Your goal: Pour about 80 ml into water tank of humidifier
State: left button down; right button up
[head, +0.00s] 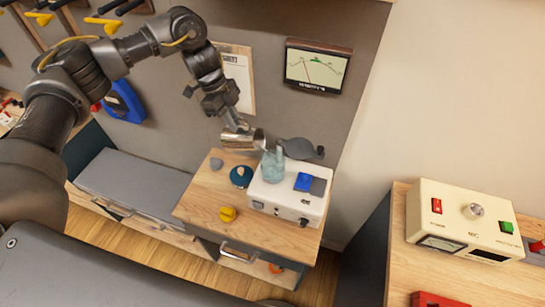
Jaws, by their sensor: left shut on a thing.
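My left gripper (235,123) is shut on a silver metal cup (239,139). The cup is tilted far over, with its mouth to the right, just above and left of a pale blue translucent water tank (274,168). The tank is on top of a white humidifier (287,198) on the wooden cabinet. A dark grey round lid-like part (301,148) is behind the tank. I cannot tell whether liquid is flowing, nor the level in the tank. My right gripper is not in view.
On the wooden cabinet top (205,200) are a yellow knob-like piece (228,214), a dark blue round object (240,177) and a small grey piece (216,163). A wall meter (318,67) hangs above. A cream control box (463,221) stands on the right bench.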

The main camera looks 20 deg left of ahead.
aim_at(242, 118)
pick_arm(q)
jog(key=shift+d+r, duration=0.1)
jog(key=shift+d, duration=0.05)
jog(key=shift+s+d+r+y+p, duration=0.1)
jog(key=shift+d+r+y+p, duration=0.2)
jog(key=shift+d+y+p, duration=0.25)
dwell(0.6)
jog(key=shift+d, duration=0.1)
jog(key=shift+d+r+y, duration=0.2)
jog(key=shift+d+y, duration=0.05)
jog(key=shift+d, duration=0.25)
jog(key=shift+d+r+y, duration=0.2)
jog(key=shift+r+y, duration=0.05)
jog(key=shift+y, duration=0.25)
dwell(0.8)
